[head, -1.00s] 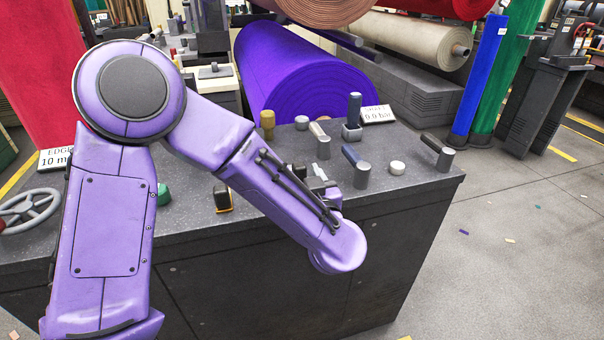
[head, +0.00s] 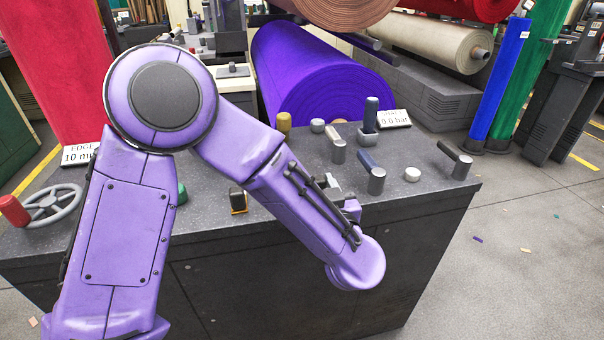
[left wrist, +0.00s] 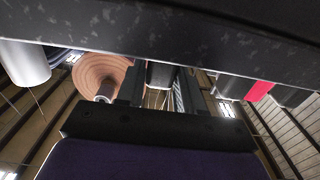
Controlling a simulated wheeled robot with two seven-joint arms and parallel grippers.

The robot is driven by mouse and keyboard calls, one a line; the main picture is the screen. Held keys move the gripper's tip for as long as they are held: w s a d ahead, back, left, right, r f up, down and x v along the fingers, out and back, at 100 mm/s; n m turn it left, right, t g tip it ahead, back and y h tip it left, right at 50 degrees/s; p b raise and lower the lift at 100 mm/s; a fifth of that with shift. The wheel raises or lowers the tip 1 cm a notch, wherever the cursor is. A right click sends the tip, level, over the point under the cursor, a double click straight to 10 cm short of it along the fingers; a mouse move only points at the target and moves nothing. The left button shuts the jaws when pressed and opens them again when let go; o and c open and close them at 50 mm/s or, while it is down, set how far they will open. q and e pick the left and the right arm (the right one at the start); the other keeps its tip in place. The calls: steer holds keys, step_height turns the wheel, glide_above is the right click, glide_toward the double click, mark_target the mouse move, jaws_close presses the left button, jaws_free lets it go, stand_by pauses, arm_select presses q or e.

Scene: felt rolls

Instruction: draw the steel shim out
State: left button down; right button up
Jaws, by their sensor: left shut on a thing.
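My left arm comes in from the left over the dark bench, and its wrist hangs low at the bench's front edge. My left gripper (left wrist: 158,92) shows in the left wrist view as two dark fingers shut on a narrow grey piece between them, which I take to be the steel shim (left wrist: 160,75). In the head view a small light-grey piece (head: 333,182) shows just behind the left forearm; I cannot tell whether it is the shim or part of the gripper. The wrist hides most of the grip there. My right gripper is out of view.
The speckled bench top (head: 420,190) carries several levers, including a blue-handled one (head: 372,172), and a white knob (head: 412,174). A handwheel (head: 52,205) stands at left. A gauge plate (head: 394,119) and a purple felt roll (head: 310,75) are behind.

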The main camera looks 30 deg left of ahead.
arm_select(q)
steer(key=shift+s+d+f, duration=0.1)
steer(key=shift+s+d, duration=0.05)
steer(key=c, duration=0.8)
jaws_free()
steer(key=shift+d, duration=0.1)
steer(key=shift+s, duration=0.1)
steer(key=v, duration=1)
steer(key=shift+s+d, duration=0.15)
steer(key=shift+d, duration=0.05)
